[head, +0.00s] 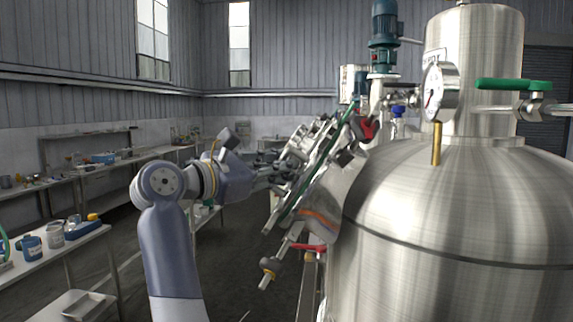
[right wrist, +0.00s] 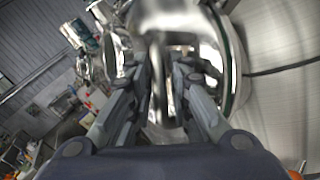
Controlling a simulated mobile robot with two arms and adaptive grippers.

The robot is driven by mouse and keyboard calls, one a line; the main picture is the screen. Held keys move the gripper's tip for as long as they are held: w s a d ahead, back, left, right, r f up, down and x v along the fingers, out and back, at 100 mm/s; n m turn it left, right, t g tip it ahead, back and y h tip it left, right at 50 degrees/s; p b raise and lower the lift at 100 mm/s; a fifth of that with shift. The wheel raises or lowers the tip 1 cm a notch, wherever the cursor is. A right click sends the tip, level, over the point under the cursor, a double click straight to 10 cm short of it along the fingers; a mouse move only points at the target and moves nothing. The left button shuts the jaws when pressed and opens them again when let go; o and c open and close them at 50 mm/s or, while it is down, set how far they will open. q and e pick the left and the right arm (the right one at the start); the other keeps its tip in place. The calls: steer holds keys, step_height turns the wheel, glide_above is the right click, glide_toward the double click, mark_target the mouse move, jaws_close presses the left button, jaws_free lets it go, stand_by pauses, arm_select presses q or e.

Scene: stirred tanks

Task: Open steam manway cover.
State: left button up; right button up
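The steam manway cover (head: 306,170) is a tilted round metal lid with a green edge on the left shoulder of the big steel tank (head: 450,230). It lies close along the slanted manway neck (head: 328,200); I cannot tell whether there is a gap. My right gripper (head: 284,172) is at the cover's outer face. In the right wrist view a shiny metal bar (right wrist: 160,85), apparently the cover's handle, stands between the fingers of my right gripper (right wrist: 162,72). Whether both fingers press on it is unclear. My left gripper is not in view.
A pressure gauge (head: 440,88) and a green-handled valve (head: 512,85) sit on top of the tank. A red-handled valve (head: 310,248) is below the manway. Benches with bottles (head: 50,236) stand at left. Open floor lies between them and the tank.

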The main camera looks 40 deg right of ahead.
steer(key=shift+a, duration=0.1)
jaws_close()
arm_select(q)
steer(key=shift+a, duration=0.75)
steer(key=shift+d, duration=0.1)
arm_select(e)
steer(key=shift+r, duration=0.1)
